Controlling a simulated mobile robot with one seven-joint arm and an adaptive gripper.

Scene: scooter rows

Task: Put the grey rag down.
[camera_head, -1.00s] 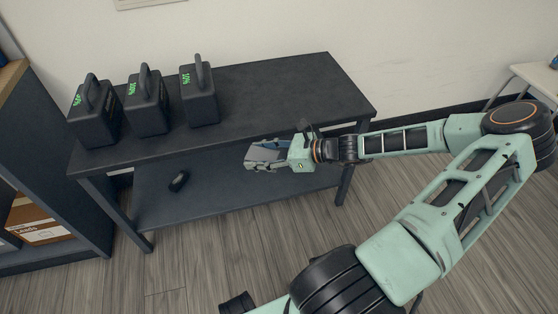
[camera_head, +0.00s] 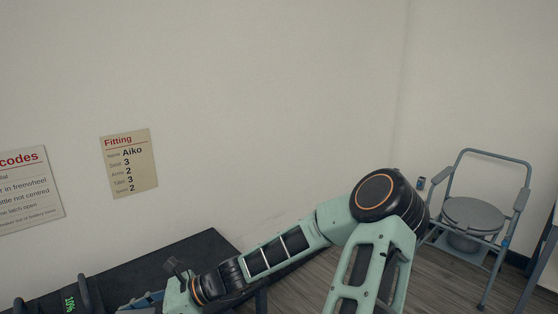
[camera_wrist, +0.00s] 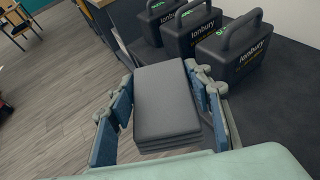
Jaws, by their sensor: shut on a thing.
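The grey rag (camera_wrist: 168,100) is a folded, layered pad held between the blue-padded fingers of my gripper (camera_wrist: 165,85) in the wrist view. My gripper is shut on it from both sides. In the head view my gripper (camera_head: 148,301) is cut by the bottom edge, at the dark table (camera_head: 165,262), and the rag cannot be made out there. In the wrist view the rag is beside the dark tabletop (camera_wrist: 275,115), with wood floor showing to the left. I cannot tell its height.
Several black battery cases with handles, one of them nearest (camera_wrist: 238,52), stand on the tabletop beyond the rag. The tabletop to their right is bare. A grey commode chair (camera_head: 475,215) stands at the right. A Fitting notice (camera_head: 130,162) hangs on the wall.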

